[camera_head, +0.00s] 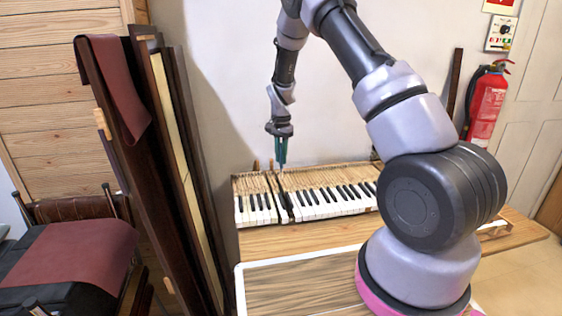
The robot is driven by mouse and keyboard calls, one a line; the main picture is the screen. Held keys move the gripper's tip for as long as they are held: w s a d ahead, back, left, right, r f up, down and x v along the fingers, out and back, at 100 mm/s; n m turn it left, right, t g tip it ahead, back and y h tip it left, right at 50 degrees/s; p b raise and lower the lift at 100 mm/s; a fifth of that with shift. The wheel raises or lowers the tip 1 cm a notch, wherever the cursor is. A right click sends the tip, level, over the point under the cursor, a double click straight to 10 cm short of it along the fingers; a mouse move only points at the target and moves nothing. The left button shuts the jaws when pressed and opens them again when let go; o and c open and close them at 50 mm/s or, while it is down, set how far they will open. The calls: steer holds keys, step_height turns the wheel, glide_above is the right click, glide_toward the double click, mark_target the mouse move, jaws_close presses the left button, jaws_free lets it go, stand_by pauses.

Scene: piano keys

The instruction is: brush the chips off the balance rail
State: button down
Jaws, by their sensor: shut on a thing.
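The piano keyboard (335,203) lies on a wooden bench against the wall, with white and black keys in front and pale wooden key backs behind. A dark narrow gap (285,207) shows between keys near its left end; the balance rail and any chips there are too small to make out. My gripper (282,163) points down just above the key backs at that gap. Its green fingers are shut on a small thin thing, mostly hidden by the fingers; I cannot tell its shape or whether it touches anything.
Tall dark panels (185,165) lean at the left, one draped with a maroon cloth (118,85). A maroon-covered seat (70,258) stands at lower left. A fire extinguisher (487,103) hangs at right. My arm hides the keyboard's right part. Bare wood (300,238) shows before the keys.

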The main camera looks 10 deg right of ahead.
mark_target(281, 175)
steer(key=shift+r, duration=0.15)
step_height(281, 175, up, 2)
steer(key=shift+s+r, duration=0.1)
steer(key=shift+r, duration=0.15)
steer(key=shift+f, duration=4.55)
steer(key=shift+f, duration=0.5)
steer(key=shift+s+f, duration=0.1)
steer(key=shift+s, duration=0.2)
